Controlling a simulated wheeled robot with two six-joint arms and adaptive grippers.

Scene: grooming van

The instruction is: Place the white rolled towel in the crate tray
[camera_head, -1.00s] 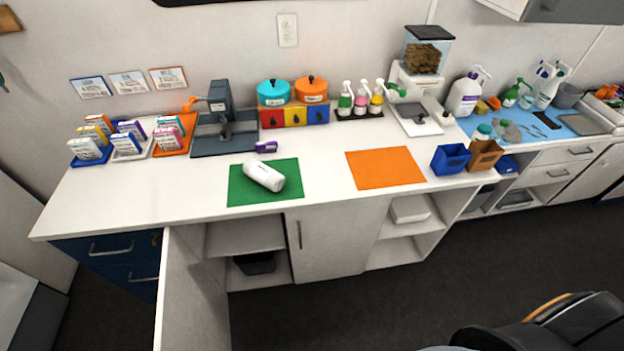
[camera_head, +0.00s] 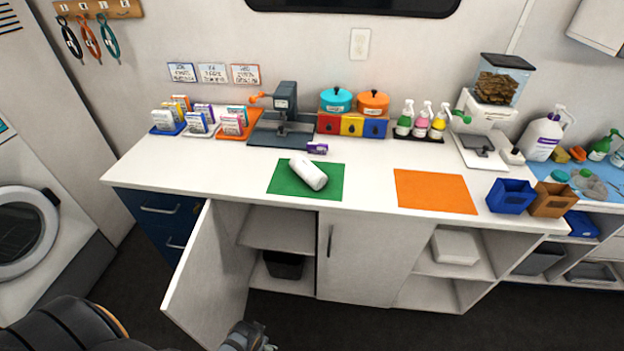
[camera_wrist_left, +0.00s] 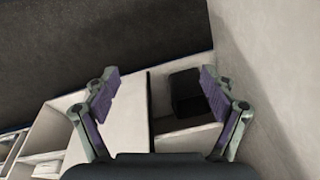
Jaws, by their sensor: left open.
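The white rolled towel (camera_head: 308,173) lies tilted across the green mat (camera_head: 330,187) on the white counter. My left gripper shows in the left wrist view (camera_wrist_left: 159,82), open and empty, its two purple-padded fingers apart. Part of it shows at the bottom edge of the head view (camera_head: 246,339), low in front of the cabinets and well away from the towel. I cannot tell which thing is the crate tray; a dark bin (camera_head: 284,265) stands in the open cabinet, and it also shows in the left wrist view (camera_wrist_left: 187,95). My right gripper is not in view.
An open cabinet door (camera_head: 208,270) sticks out to the left of the dark bin. An orange mat (camera_head: 434,191) lies bare on the counter. Blue (camera_head: 511,196) and brown (camera_head: 552,200) bins stand at the right.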

